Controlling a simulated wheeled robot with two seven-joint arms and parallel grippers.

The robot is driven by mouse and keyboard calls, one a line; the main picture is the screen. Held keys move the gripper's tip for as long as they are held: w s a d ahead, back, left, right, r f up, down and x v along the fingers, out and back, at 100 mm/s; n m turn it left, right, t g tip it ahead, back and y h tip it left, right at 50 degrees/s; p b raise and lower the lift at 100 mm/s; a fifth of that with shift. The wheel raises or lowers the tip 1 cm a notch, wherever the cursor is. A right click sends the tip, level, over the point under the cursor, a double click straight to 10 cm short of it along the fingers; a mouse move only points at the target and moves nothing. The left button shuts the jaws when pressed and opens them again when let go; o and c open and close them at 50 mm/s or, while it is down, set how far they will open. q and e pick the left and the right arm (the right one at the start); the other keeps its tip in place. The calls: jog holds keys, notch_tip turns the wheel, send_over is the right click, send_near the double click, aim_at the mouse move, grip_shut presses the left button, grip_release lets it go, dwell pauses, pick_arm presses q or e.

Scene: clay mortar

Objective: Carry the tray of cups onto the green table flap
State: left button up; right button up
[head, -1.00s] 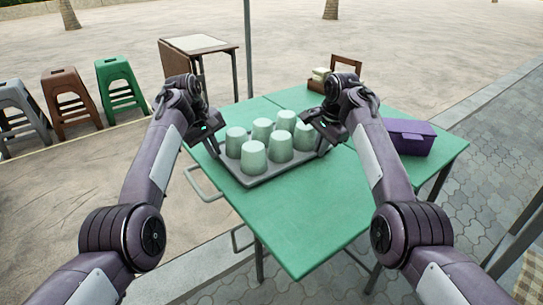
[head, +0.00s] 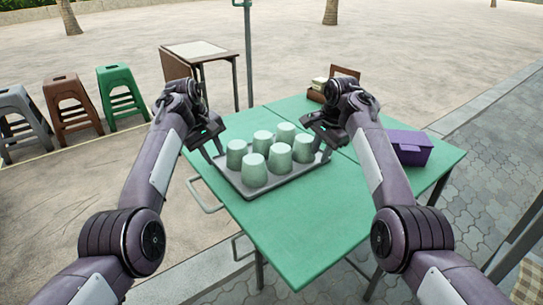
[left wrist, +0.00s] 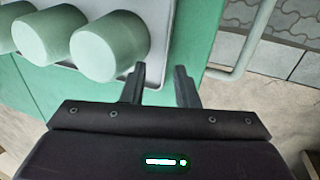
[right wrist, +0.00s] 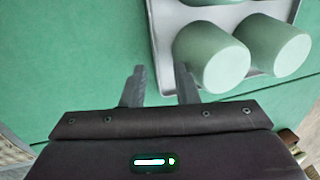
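A grey tray (head: 236,186) with several pale green cups (head: 253,170) upside down on it rests on the green table flap (head: 290,235), the near panel of the table. My left gripper (head: 217,154) is open at the tray's left end. In the left wrist view, its fingers (left wrist: 159,72) stand apart, close to the tray's rim, with nothing clamped visible between them. My right gripper (head: 328,154) is open at the tray's right end.
A purple box (head: 410,147) and a brown holder (head: 342,75) stand on the table's far panel. Grey rails (head: 203,197) stick out at the table's left edge. Stools (head: 122,92) and a small table (head: 195,50) stand beyond. The front of the flap is clear.

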jog(key=w+a+p+v, duration=0.1)
jog(key=w+p+v, duration=0.1)
jog(key=p+v, duration=1.2)
jog(key=w+a+r+p+v, duration=0.1)
jog(key=w+a+p+v, duration=0.1)
jog(key=p+v, duration=1.2)
jog(key=w+v, duration=0.1)
jog(key=v, duration=1.1)
jog(key=shift+w+a, duration=0.15)
jog(key=shift+a, duration=0.05)
jog(key=shift+r, duration=0.1)
